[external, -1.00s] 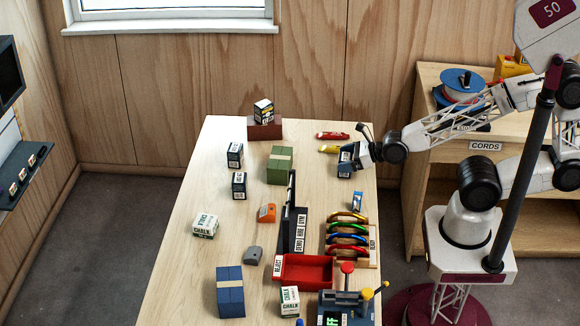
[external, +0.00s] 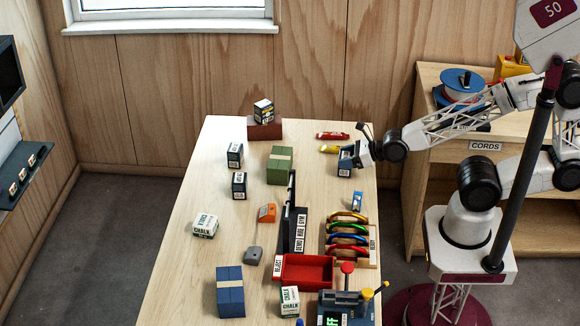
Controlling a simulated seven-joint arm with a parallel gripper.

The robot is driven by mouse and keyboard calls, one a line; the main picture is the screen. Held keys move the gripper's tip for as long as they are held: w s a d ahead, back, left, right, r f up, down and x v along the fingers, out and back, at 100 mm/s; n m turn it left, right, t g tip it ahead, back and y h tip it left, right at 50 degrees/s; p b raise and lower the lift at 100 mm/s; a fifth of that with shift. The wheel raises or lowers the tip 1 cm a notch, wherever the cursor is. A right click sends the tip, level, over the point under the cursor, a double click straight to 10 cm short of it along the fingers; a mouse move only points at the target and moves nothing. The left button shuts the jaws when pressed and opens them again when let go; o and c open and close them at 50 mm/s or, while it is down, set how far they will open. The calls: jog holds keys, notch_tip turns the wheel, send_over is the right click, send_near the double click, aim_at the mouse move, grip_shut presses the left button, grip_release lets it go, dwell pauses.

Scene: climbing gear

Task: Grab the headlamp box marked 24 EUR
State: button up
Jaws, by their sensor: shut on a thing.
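My gripper (external: 356,157) is at the right back of the table, shut on a small dark blue box with a white label (external: 345,163). The print on this box is too small to read. Two similar dark boxes with white labels stand at the left back of the table, one box (external: 235,155) behind the other box (external: 239,185). Another dark box with a white and yellow face (external: 263,111) stands on a brown block (external: 265,131) at the back edge. No price can be read on any of them.
A red tool (external: 332,135) and a yellow one (external: 330,149) lie near my gripper. A carabiner rack (external: 350,262), a red tray (external: 306,270) and a dark divider (external: 291,215) stand in front.

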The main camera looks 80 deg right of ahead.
aim_at(346, 155)
jog(key=shift+r, duration=1.6)
jog(key=s+r, duration=0.1)
jog(key=s, duration=1.5)
jog(key=shift+a+r, duration=0.2)
jog(key=shift+a, duration=0.2)
